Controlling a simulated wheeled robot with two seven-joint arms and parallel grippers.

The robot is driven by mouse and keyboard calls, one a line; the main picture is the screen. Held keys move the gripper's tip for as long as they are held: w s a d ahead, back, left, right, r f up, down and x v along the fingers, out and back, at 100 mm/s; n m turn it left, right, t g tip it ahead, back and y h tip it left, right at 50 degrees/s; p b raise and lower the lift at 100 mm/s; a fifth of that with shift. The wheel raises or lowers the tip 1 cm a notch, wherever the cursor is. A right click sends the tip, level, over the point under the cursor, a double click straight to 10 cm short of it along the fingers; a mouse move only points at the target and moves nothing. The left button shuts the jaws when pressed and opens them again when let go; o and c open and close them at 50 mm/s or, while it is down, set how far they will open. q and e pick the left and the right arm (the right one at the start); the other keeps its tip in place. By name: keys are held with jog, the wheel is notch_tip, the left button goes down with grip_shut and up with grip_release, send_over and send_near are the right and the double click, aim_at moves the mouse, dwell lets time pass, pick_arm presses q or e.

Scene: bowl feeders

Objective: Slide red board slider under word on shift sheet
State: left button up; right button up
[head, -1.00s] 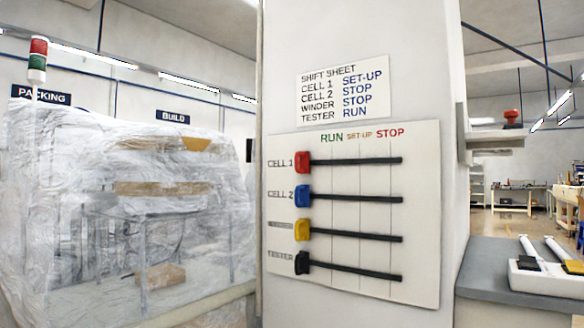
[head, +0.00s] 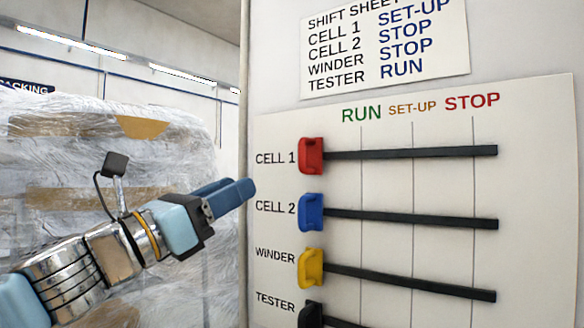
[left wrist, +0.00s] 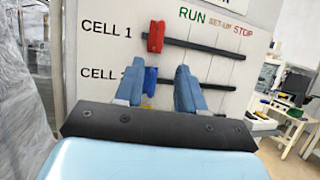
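The red slider (head: 311,156) sits at the left end of the CELL 1 track, left of the RUN line; it also shows in the left wrist view (left wrist: 156,36). The shift sheet (head: 385,45) reads SET-UP for CELL 1. On the white board (head: 545,200), SET-UP is the middle column between RUN and STOP. My left gripper (head: 245,189) is left of the board, apart from the sliders. In the left wrist view its blue fingers (left wrist: 158,72) are spread and empty, with the blue slider (left wrist: 150,81) seen beyond them. My right gripper is out of view.
The blue slider (head: 312,212), yellow slider (head: 311,268) and black slider (head: 311,316) sit below, at the left ends of their tracks. A plastic-wrapped load (head: 60,140) stands at the left. A bench (left wrist: 290,110) shows at the far right of the wrist view.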

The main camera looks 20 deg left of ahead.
aim_at(299, 157)
pick_arm(q)
jog(key=p+x, duration=0.2)
jog(key=x, duration=1.1)
jog(key=shift+d+f, duration=0.15)
grip_shut()
